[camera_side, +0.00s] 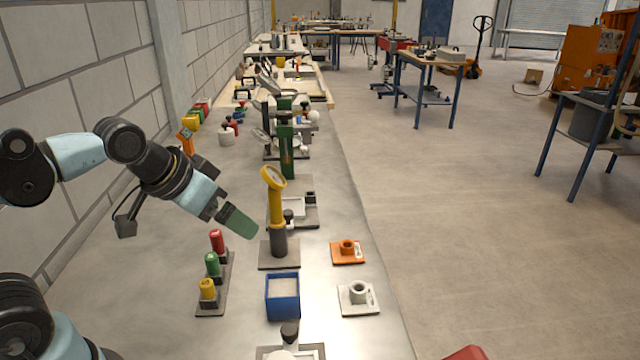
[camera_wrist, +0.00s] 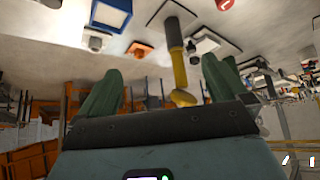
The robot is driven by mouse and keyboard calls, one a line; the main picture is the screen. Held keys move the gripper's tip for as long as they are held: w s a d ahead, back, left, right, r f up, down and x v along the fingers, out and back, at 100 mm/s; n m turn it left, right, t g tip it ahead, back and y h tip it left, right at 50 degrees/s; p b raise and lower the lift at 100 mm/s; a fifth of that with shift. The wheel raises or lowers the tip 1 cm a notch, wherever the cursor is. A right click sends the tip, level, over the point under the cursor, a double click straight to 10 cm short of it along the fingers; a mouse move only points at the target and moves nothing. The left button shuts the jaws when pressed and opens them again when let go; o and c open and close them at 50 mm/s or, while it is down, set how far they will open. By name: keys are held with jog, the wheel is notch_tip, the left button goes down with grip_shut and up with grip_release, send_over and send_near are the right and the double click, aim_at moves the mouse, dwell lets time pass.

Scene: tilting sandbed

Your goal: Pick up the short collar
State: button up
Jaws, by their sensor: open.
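Two ring-shaped collars stand on square plates at the right edge of the bench in the side view: an orange one (camera_side: 347,246) and a pale grey one (camera_side: 358,291) nearer the camera. The orange one looks a little lower, but I cannot tell surely which is the short collar. In the wrist view the orange piece (camera_wrist: 139,49) and the pale piece (camera_wrist: 95,42) show small, beyond the fingers. My gripper (camera_side: 250,233) has green fingers and hangs above the bench, left of the yellow-and-black post. In the wrist view my gripper (camera_wrist: 160,72) is open, with nothing between its fingers.
The yellow-and-black post (camera_side: 277,215) stands on a plate between my gripper and the collars. A blue box (camera_side: 282,297) sits in front of it. A rack (camera_side: 213,285) with red, green and yellow pegs stands at left. A green column (camera_side: 287,150) rises behind.

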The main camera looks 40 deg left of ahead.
jog(key=w+d+r+m+g, duration=0.1)
jog(key=w+r+m+g, duration=0.1)
jog(key=w+r+m, duration=0.35)
jog(key=m+g, duration=0.5)
jog(key=m, duration=1.5)
send_over(347, 242)
notch_tip(347, 242, down, 2)
jog(key=f, duration=0.1)
jog(key=shift+m, duration=0.75)
jog(key=f, duration=0.9)
jog(key=d+f, duration=0.1)
jog(key=f, duration=0.3)
jog(key=shift+s+d+f, duration=0.1)
jog(key=shift+s+f, duration=0.1)
jog(key=shift+f, duration=0.1)
jog(key=shift+s+a+f, duration=0.1)
jog(key=shift+a+f, duration=0.05)
jog(key=shift+f, duration=1.25)
jog(key=shift+s+a+f, duration=0.1)
jog(key=shift+a+f, duration=0.05)
jog(key=shift+f, duration=1.25)
jog(key=c, duration=1.1)
